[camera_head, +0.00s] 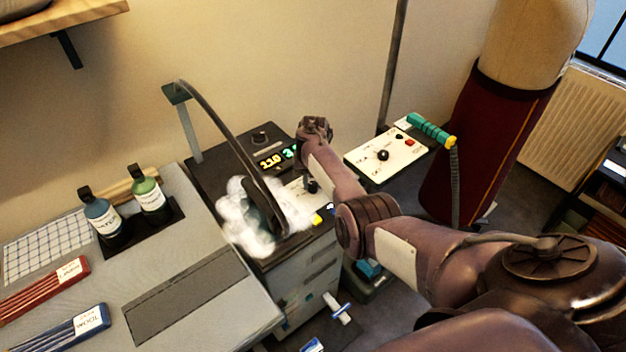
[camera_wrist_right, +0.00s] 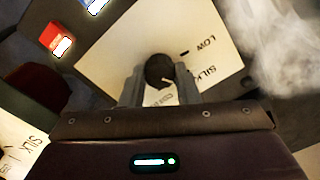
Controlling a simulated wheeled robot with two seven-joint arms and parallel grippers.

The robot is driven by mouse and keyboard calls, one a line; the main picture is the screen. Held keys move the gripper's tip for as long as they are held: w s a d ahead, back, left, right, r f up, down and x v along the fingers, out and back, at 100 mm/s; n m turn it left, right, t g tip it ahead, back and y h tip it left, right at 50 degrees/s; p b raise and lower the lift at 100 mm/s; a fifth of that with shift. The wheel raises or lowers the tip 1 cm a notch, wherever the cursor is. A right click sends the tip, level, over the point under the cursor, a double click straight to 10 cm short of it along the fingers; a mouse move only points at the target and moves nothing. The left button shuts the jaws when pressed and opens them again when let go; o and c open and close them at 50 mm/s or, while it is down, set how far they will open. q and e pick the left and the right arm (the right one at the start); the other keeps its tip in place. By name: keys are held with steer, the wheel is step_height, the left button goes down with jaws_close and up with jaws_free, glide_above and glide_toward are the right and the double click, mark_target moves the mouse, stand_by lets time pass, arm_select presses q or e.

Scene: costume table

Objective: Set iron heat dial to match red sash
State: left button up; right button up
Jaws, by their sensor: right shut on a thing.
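The red sash (camera_head: 40,290), folded with a small white label, lies at the left edge of the grey table; I cannot read its label. The iron (camera_head: 262,205) stands in white steam on the dark bench. The heat dial (camera_wrist_right: 158,70) is a round black knob with a light mark, on a white panel lettered LOW and SILK. My right gripper (camera_wrist_right: 158,84) is shut on the dial, one finger on either side. In the head view my arm hides most of the hand. My left gripper is not in view.
A blue folded cloth (camera_head: 75,328) and two dark bottles (camera_head: 100,220) share the grey table. A second white panel with a black knob (camera_head: 383,155) stands to the right, near a teal handle (camera_head: 430,128). A dark red dress form (camera_head: 480,140) is beyond.

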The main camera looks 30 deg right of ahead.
mark_target(312, 184)
steer(key=m, duration=0.5)
steer(key=shift+m, duration=0.3)
steer(key=m, duration=0.5)
steer(key=m+b, duration=0.2)
steer(key=m, duration=0.4)
steer(key=m+b, duration=0.2)
steer(key=m, duration=0.3)
steer(key=shift+b, duration=0.4)
steer(key=o, duration=1)
steer(key=shift+c, duration=0.2)
step_height(312, 184, up, 8)
steer(key=shift+a+f+p, duration=0.1)
steer(key=shift+p, duration=0.35)
